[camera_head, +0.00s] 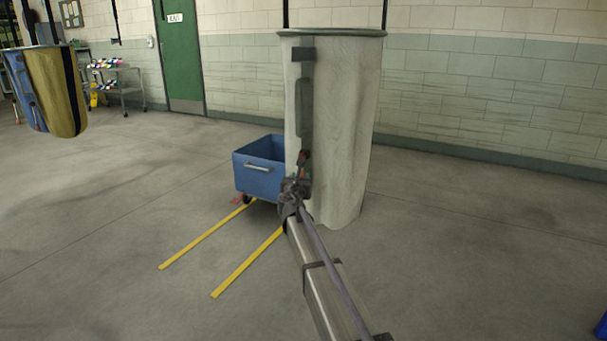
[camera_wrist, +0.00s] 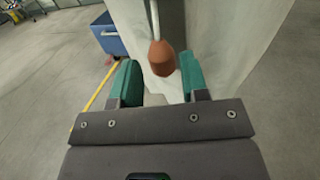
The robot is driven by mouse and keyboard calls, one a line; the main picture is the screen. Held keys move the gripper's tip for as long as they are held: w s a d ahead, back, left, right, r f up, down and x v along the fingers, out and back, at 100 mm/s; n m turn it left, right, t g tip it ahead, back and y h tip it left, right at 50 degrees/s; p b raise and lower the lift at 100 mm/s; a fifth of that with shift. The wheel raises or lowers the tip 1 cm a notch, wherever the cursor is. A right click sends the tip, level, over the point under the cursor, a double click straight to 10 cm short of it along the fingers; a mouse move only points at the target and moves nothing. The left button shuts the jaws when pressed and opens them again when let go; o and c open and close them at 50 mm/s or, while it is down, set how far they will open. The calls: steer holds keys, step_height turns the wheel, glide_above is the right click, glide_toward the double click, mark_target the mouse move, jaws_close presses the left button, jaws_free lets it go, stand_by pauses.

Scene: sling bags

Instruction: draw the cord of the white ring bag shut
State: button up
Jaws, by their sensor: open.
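The white ring bag (camera_head: 345,120) hangs from dark straps, with a grey-green rim at its top. A dark vertical strip runs down its left front. In the wrist view the bag's pale cloth (camera_wrist: 220,30) fills the upper right. A white cord ending in an orange-brown knob (camera_wrist: 162,58) hangs in front of the strip. My gripper (camera_wrist: 160,82) is open, its two green-padded fingers either side of and just below the knob. In the head view my gripper (camera_head: 296,185) is at the bag's lower left front; its fingers are too small to make out there.
A blue wheeled cart (camera_head: 258,170) stands behind the bag to the left; it also shows in the wrist view (camera_wrist: 108,34). Two yellow floor lines (camera_head: 205,235) run in front of it. A blue and yellow bag (camera_head: 50,90) hangs far left.

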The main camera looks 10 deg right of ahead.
steer(key=x, duration=0.6)
steer(key=shift+s, duration=0.2)
jaws_close()
